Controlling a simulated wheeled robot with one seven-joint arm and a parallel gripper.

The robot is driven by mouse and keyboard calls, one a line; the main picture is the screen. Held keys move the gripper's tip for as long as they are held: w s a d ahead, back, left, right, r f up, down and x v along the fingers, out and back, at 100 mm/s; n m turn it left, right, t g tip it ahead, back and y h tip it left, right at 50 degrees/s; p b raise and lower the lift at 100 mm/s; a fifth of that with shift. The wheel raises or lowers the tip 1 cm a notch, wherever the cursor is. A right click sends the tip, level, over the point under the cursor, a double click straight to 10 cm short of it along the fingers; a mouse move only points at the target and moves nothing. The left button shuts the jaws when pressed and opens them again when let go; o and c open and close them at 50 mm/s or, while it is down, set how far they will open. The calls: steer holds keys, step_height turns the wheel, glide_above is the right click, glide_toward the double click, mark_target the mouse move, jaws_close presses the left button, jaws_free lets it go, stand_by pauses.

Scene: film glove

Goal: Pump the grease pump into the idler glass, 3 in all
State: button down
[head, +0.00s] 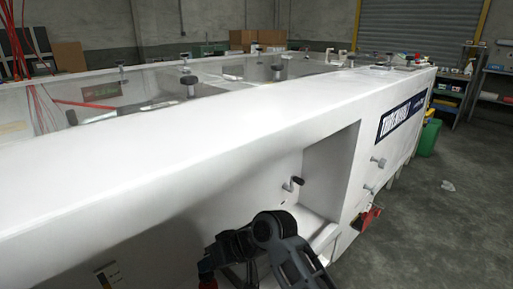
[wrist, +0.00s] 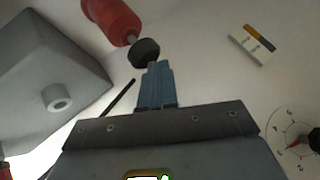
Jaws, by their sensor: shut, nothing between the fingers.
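In the wrist view, a red cylinder (wrist: 112,20) with a short grey rod and a black round knob (wrist: 145,53) looks like the grease pump. My gripper (wrist: 154,66) is shut and empty, its blue-grey fingertips just below the knob; I cannot tell whether they touch it. A small pale gauge with a yellow and dark band (wrist: 258,45) is on the white panel at upper right; it may be the idler glass. My arm hides my fingertips in the head view.
A grey box with a round boss (wrist: 57,98) is at left in the wrist view, and a numbered dial (wrist: 297,142) at right. Floor (head: 455,215) at right is mostly clear.

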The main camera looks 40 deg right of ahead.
steer(key=shift+f, duration=0.55)
steer(key=shift+r, duration=0.1)
stand_by(0.4)
steer(key=shift+r+p, duration=0.85)
steer(key=shift+r, duration=0.1)
step_height(320, 180, up, 6)
steer(key=p, duration=0.5)
steer(key=shift+p, duration=0.3)
stand_by(0.3)
